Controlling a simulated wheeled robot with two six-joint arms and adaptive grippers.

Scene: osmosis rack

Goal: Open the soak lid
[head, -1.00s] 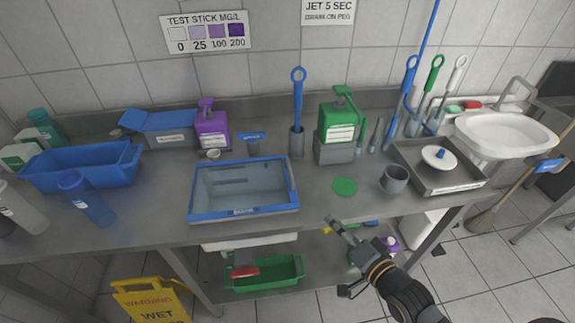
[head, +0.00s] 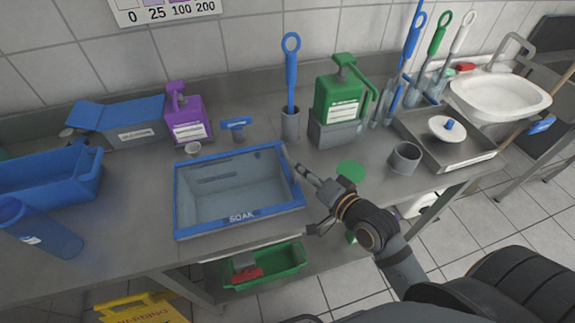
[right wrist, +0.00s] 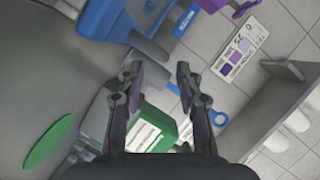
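The soak bin (head: 182,222) is a grey tub with a blue rim and a SOAK label on its front, standing on the steel counter in the head view. Its top looks glassy, with a thin bar across the inside; I cannot tell whether a clear lid covers it. My right gripper (head: 301,172) is just off the bin's right rim, seemingly apart from it. In the right wrist view the right gripper (right wrist: 159,78) has its two fingers apart with nothing between them. My left gripper is in neither view.
A green pump bottle (head: 338,100), a blue brush (head: 291,75) and a purple bottle (head: 187,120) stand behind the bin. A green disc (head: 350,170) and a grey cup (head: 405,158) lie to its right. A blue tub (head: 50,180) is on the left.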

